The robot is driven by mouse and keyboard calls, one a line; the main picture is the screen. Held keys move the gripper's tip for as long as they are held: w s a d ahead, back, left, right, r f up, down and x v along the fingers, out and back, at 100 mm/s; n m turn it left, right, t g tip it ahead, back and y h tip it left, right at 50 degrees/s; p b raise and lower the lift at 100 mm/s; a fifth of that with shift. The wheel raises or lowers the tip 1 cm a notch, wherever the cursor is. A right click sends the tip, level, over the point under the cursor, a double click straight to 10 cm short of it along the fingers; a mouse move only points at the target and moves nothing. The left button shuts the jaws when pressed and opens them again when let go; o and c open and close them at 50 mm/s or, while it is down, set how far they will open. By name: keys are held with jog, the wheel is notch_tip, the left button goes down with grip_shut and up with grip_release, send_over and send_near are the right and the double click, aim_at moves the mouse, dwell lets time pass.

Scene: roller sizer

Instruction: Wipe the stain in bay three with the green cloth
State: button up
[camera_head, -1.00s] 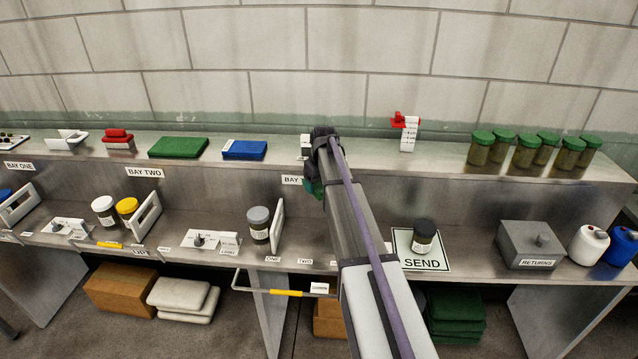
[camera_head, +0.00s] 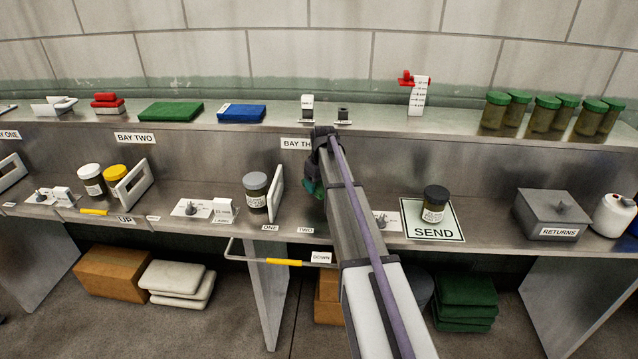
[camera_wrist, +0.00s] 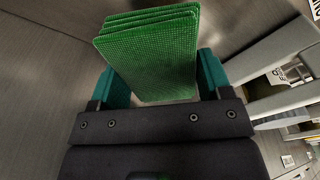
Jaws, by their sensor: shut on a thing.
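The green cloth (camera_wrist: 150,60), a folded stack of layers, sits between the teal fingers of my gripper (camera_wrist: 160,85) in the wrist view. My gripper is shut on it. In the head view my gripper (camera_head: 315,188) is in front of the back panel below the bay three label (camera_head: 296,143), right of the white upright divider (camera_head: 276,192). My arm covers part of that label and much of the bay. I cannot make out a stain in either view. In the wrist view, bare metal lies left of the cloth and white parts lie right of it.
A grey-lidded jar (camera_head: 256,192) stands just left of the divider. Right of my arm, a dark-lidded jar (camera_head: 434,206) stands on the SEND mat (camera_head: 416,229), beside the grey RETURNS box (camera_head: 553,214). A green slab (camera_head: 171,111) and a blue one (camera_head: 242,112) lie on the upper shelf.

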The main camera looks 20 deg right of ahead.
aim_at(319, 202)
notch_tip(319, 202, down, 6)
jog(key=b, duration=0.5)
jog(key=shift+r, duration=0.1)
jog(key=shift+s+a+r, duration=0.15)
jog(key=shift+s+a, duration=0.1)
jog(key=shift+s, duration=0.2)
jog(key=shift+s+a+r, duration=0.15)
jog(key=shift+s+a, duration=0.05)
jog(key=shift+s, duration=0.2)
jog(key=shift+s+a, duration=0.4)
jog(key=shift+s, duration=0.2)
jog(key=shift+w+d, duration=0.4)
jog(key=shift+w, duration=0.3)
jog(key=shift+w+d, duration=0.35)
jog(key=shift+w, duration=0.3)
jog(key=shift+w+d+r+p, duration=0.15)
jog(key=shift+r+p, duration=0.25)
jog(key=shift+p, duration=0.3)
notch_tip(319, 202, up, 7)
jog(key=p, duration=0.6)
jog(key=shift+f+p, duration=0.15)
jog(key=shift+p, duration=0.15)
